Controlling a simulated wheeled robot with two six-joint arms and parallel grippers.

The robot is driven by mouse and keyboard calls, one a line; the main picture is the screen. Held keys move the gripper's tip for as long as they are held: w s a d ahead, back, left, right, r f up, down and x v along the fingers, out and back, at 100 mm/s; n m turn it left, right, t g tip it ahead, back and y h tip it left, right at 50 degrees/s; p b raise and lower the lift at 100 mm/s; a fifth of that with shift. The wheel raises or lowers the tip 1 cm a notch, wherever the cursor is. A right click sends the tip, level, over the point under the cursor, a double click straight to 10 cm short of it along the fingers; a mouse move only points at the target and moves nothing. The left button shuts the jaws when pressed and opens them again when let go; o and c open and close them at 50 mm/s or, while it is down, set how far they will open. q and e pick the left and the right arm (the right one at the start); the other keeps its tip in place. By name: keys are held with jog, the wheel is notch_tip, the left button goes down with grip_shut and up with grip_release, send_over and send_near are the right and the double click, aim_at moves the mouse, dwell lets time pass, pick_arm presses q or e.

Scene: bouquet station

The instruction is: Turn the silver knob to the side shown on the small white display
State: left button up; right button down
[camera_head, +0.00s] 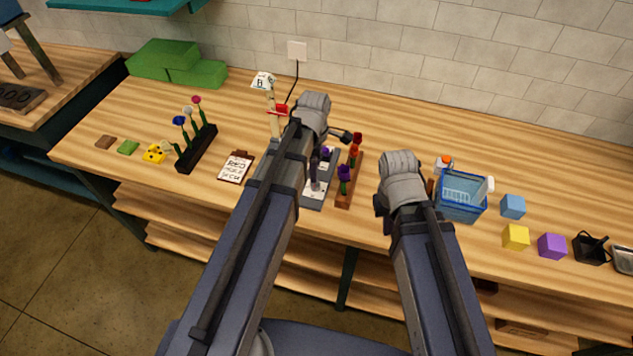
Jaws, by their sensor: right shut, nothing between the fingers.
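A grey panel (328,192) with pale labels lies on the bench, partly hidden behind my left arm. I cannot make out a silver knob; my left arm may cover it. A small white sign (264,81) with dark marks stands on a pale post (271,115) behind the panel; its marks are too small to read. I cannot tell whether it is the display. My right gripper (380,205), mostly hidden by its arm, is shut and empty, right of the panel and apart from it.
A wooden flower rack (349,190) stands just right of the panel. A black flower rack (198,150) and a clipboard (236,167) are to the left. A blue basket (462,207) and coloured cubes (516,237) are to the right. The rear right bench is clear.

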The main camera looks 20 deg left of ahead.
aim_at(315, 186)
pick_arm(q)
notch_tip(315, 186, down, 7)
jog(key=b, duration=0.6)
jog(key=shift+w+f+b, duration=0.1)
jog(key=shift+w+b, duration=0.05)
jog(key=shift+b, duration=0.15)
grip_shut()
